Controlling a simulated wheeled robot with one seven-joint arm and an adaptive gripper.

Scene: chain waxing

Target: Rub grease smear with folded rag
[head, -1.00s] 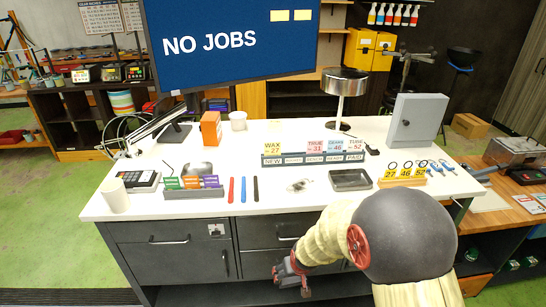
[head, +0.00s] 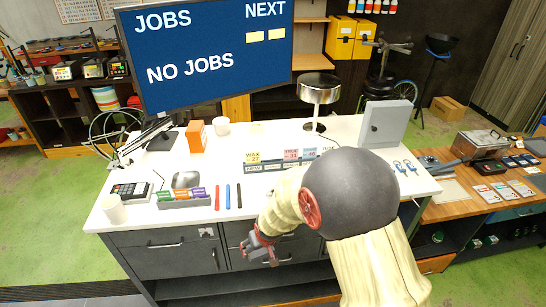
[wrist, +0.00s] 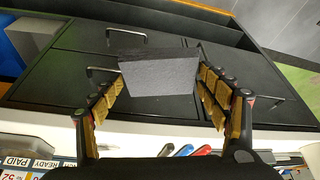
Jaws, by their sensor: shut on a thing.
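My gripper (head: 263,252) is in front of the counter's dark drawers, below the white top. In the wrist view my gripper (wrist: 163,100) is shut on a dark grey, flat-faced block, which looks like the folded rag (wrist: 160,75). One finger lies on each side of it. The rag cannot be made out in the head view. I cannot make out a grease smear in either view. My arm hides part of the countertop at the right.
The white counter (head: 262,208) holds a box of coloured packets (head: 184,198), red, blue and black sticks, a card rack (head: 262,167), a lamp (head: 319,90) and a grey cabinet (head: 386,124). A screen (head: 200,75) stands behind.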

